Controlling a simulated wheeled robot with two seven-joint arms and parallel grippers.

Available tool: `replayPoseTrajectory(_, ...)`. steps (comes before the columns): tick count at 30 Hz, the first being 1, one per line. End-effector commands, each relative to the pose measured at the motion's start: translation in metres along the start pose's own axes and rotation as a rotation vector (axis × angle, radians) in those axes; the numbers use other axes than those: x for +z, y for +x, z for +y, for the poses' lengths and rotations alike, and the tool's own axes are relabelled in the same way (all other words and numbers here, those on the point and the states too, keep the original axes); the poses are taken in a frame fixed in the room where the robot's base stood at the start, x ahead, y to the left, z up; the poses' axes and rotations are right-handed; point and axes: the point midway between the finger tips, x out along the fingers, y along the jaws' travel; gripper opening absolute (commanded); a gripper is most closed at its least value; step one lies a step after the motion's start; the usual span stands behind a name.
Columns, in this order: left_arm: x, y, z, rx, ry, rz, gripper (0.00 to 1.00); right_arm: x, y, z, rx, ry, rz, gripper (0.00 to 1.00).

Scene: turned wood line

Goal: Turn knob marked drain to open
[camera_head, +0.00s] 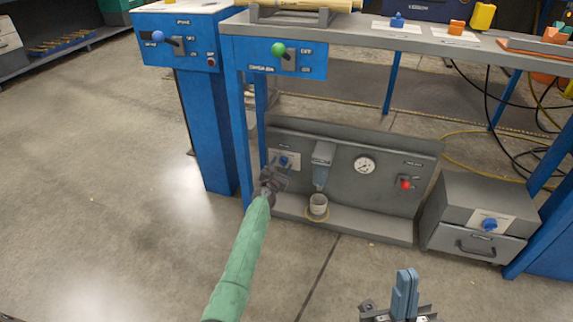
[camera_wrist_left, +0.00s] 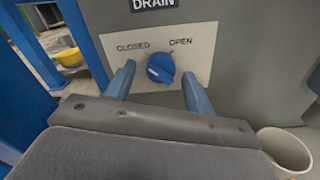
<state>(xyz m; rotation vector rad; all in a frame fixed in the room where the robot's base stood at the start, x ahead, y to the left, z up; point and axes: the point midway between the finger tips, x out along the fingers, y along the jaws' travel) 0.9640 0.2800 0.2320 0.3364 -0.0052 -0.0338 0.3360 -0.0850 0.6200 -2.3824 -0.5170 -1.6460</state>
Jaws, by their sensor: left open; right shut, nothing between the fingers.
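The blue drain knob (camera_wrist_left: 160,68) sits on a white plate (camera_wrist_left: 205,48) lettered CLOSED at left and OPEN at right, under a DRAIN label (camera_wrist_left: 153,4). The knob's upper edge lies by a small dark mark near OPEN; its exact setting is hard to tell. It also shows in the head view (camera_head: 284,160), on the grey panel's left. My left gripper (camera_head: 277,172) is at the knob, and in the wrist view its open fingers (camera_wrist_left: 158,80) stand on either side of it, with gaps visible. My right gripper (camera_head: 405,280) is shut and empty at the bottom, away from the panel.
The grey panel (camera_head: 390,150) also carries a filter bowl (camera_head: 321,165), a gauge (camera_head: 364,164) and a red-tipped switch (camera_head: 405,184). A pale cup (camera_head: 318,205) stands on its ledge, right of my left gripper. A blue post (camera_head: 205,130) stands left. A grey drawer box (camera_head: 480,215) is at right.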

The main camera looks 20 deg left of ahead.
Motion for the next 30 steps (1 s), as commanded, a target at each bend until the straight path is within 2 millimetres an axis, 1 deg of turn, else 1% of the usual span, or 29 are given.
replayPoseTrajectory(8, -0.0007, 0.0001, 0.0009, 0.000, 0.000, 0.001, 0.54, 0.0004, -0.0013, -0.0001, -0.002, 0.002, -0.006, 0.00)
replayPoseTrajectory(12, -0.0008, 0.0001, 0.0007, 0.000, 0.000, 0.001, 0.26, 0.0004, -0.0009, 0.0000, 0.001, 0.001, -0.005, 0.00)
replayPoseTrajectory(15, -0.0008, 0.0001, 0.0006, -0.001, 0.000, 0.001, 0.09, 0.0005, -0.0006, 0.0000, 0.002, 0.001, -0.005, 0.00)
replayPoseTrajectory(23, -0.0009, 0.0000, 0.0004, -0.001, 0.021, 0.001, 0.09, 0.0008, -0.0003, 0.0002, 0.004, 0.000, -0.004, 0.00)
replayPoseTrajectory(30, -0.0010, 0.0000, 0.0006, -0.001, 0.132, 0.001, 0.09, 0.0022, -0.0011, 0.0007, 0.002, 0.002, -0.008, 0.00)
